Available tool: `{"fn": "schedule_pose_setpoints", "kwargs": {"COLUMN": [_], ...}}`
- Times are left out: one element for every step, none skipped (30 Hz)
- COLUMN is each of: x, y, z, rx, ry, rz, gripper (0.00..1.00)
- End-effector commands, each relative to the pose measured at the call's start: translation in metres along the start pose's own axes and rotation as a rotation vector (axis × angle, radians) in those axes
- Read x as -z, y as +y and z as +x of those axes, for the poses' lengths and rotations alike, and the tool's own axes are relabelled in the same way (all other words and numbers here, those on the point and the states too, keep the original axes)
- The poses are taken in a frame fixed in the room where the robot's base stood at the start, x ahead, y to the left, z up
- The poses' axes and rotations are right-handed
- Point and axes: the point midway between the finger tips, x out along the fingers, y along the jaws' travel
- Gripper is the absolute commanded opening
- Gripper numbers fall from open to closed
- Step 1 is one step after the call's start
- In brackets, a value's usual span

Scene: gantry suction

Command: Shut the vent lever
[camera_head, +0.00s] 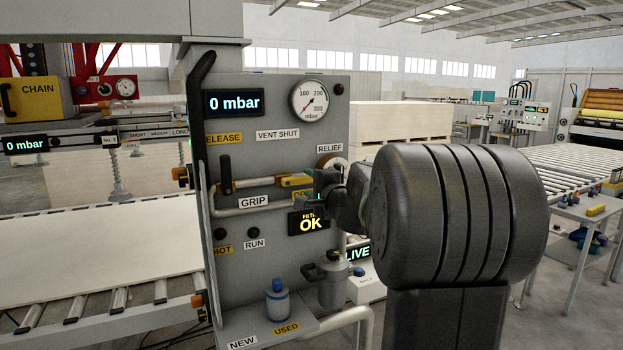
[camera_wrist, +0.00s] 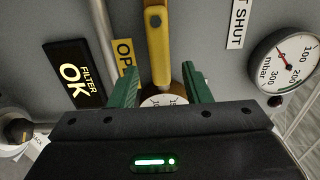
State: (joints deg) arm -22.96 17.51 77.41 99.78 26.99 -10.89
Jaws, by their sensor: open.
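The vent lever is a yellow bar (camera_head: 294,181) on the grey panel, lying roughly level just above the partly covered OPEN label (camera_head: 298,195). The VENT SHUT label (camera_head: 278,134) is higher up. In the wrist view the yellow lever (camera_wrist: 158,45) runs down from the top edge toward the gap between my green fingers. My gripper (camera_head: 322,188) is open at the lever's right end; it also shows in the wrist view (camera_wrist: 161,86), with a finger on each side of the lever's line. I see no clear contact. My wrist hides the lever's near end.
The pressure gauge (camera_head: 310,99) sits above, and the relief dial (camera_head: 332,163) is close behind my fingers. The FILTER OK display (camera_head: 309,222) is just below. A dark upright handle (camera_head: 225,174) and a pipe (camera_head: 240,209) stand out at left. A blue-capped bottle (camera_head: 277,300) stands on the lower shelf.

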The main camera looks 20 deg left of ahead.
Motion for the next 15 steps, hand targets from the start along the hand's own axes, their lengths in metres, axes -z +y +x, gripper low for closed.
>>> {"fn": "schedule_pose_setpoints", "kwargs": {"x": [0.000, 0.000, 0.000, 0.000, 0.000, 0.000, 0.000, 0.000, 0.000, 0.000, 0.000, 0.000, 0.000, 0.000, 0.000], "y": [-0.001, -0.001, -0.001, -0.001, -0.001, 0.000, 0.000, 0.000, 0.000, 0.000, 0.000, 0.000, 0.000, 0.000, 0.000], "z": [0.006, 0.009, 0.013, 0.015, 0.017, 0.018, 0.020, 0.020, 0.021, 0.021, 0.021, 0.021, 0.021, 0.021, 0.021], "rx": [-0.001, -0.001, -0.001, -0.001, -0.001, -0.001, -0.001, -0.001, -0.001, 0.000, 0.000, 0.000, 0.000, 0.000, 0.000], "ry": [0.000, 0.000, 0.000, -0.001, -0.001, -0.001, -0.001, -0.001, -0.001, -0.001, -0.001, 0.000, 0.000, 0.000, 0.000], "rz": [0.000, 0.000, -0.001, -0.001, -0.001, 0.000, 0.000, 0.000, 0.000, 0.000, 0.000, -0.001, -0.001, -0.001, -0.001], "gripper": [0.44, 0.44, 0.44, 0.44, 0.44, 0.44, 0.44, 0.44, 0.44, 0.44, 0.44, 0.44, 0.44, 0.44, 0.44]}}
